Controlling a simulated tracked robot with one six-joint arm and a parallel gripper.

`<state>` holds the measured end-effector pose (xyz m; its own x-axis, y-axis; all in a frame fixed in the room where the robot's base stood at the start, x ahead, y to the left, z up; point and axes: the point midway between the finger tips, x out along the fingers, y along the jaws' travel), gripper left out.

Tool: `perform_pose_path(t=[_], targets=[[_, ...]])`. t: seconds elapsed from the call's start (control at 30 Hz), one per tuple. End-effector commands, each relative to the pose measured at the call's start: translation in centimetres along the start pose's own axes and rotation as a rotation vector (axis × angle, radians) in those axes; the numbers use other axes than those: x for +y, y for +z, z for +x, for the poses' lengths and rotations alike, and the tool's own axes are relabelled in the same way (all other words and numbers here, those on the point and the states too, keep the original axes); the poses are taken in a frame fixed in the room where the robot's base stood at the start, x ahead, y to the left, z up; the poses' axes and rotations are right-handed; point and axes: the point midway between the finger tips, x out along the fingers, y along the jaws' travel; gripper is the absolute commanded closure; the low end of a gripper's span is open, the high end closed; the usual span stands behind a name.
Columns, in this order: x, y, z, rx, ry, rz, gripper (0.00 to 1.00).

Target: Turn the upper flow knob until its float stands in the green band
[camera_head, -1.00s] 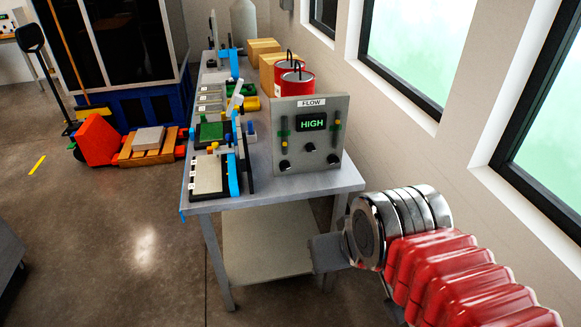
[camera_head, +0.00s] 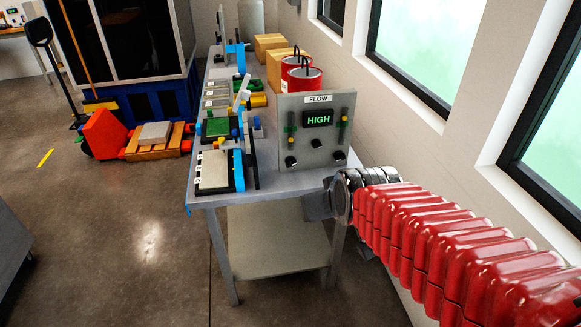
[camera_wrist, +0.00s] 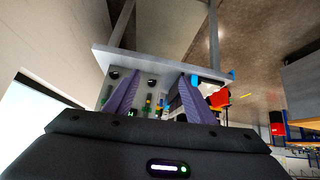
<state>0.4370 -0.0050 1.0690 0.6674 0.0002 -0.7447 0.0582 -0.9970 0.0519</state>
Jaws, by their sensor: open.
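The grey flow panel (camera_head: 333,98) stands upright on the near end of the bench, with a display (camera_head: 319,118) reading HIGH. The upper knob (camera_head: 317,143) is black, between and above two other black knobs (camera_head: 291,161) (camera_head: 340,155). Each side has a float tube with a green band (camera_head: 290,129). The left yellow float (camera_head: 291,143) looks below its band; the right one (camera_head: 344,118) looks slightly above its band. My gripper (camera_wrist: 162,80) is open and empty, apart from the panel; the wrist view shows the panel inverted beyond its purple fingers. In the head view my arm hides most of it.
The grey bench (camera_head: 290,183) carries trays, blue clamps and a green block left of the panel. Red cans (camera_head: 302,78) and cardboard boxes (camera_head: 270,43) stand behind it. A windowed wall (camera_head: 420,130) runs close along the right.

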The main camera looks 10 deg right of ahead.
Motion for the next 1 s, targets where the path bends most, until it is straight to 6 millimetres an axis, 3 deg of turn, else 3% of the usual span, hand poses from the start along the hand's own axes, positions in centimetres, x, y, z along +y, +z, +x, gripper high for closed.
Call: perform_pose_path(t=[0.1,0.5,1.0], targets=[[0.1,-1.7,2.9,0.052,0.004,-0.019,0.5],[0.4,-6.2,11.3,0.254,0.026,-0.084,0.5],[0.7,-8.2,20.1,0.504,0.083,-0.163,0.5]])
